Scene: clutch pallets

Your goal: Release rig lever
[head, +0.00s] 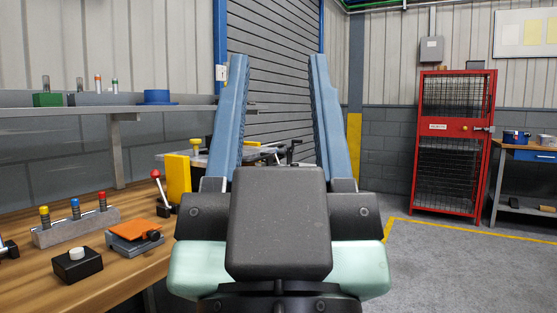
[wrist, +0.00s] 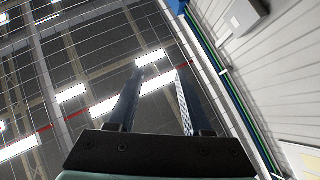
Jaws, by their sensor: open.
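My gripper (head: 278,60) stands upright in the middle of the head view, its two blue fingers wide apart with nothing between them. In the wrist view my gripper (wrist: 158,74) points at the ceiling and is also empty. A lever with a red ball knob (head: 156,174) stands on the wooden bench, left of my gripper and apart from it, next to a yellow plate (head: 178,178). Behind the fingers is a table with a fixture and a black handle (head: 295,143), partly hidden by my gripper. I cannot tell which of these is the rig lever.
On the wooden bench (head: 30,290) are a block with yellow, blue and red knobs (head: 75,222), a black button box (head: 77,266) and an orange-topped device (head: 133,233). A shelf (head: 150,109) runs above. A red mesh cabinet (head: 452,145) stands right, with free floor before it.

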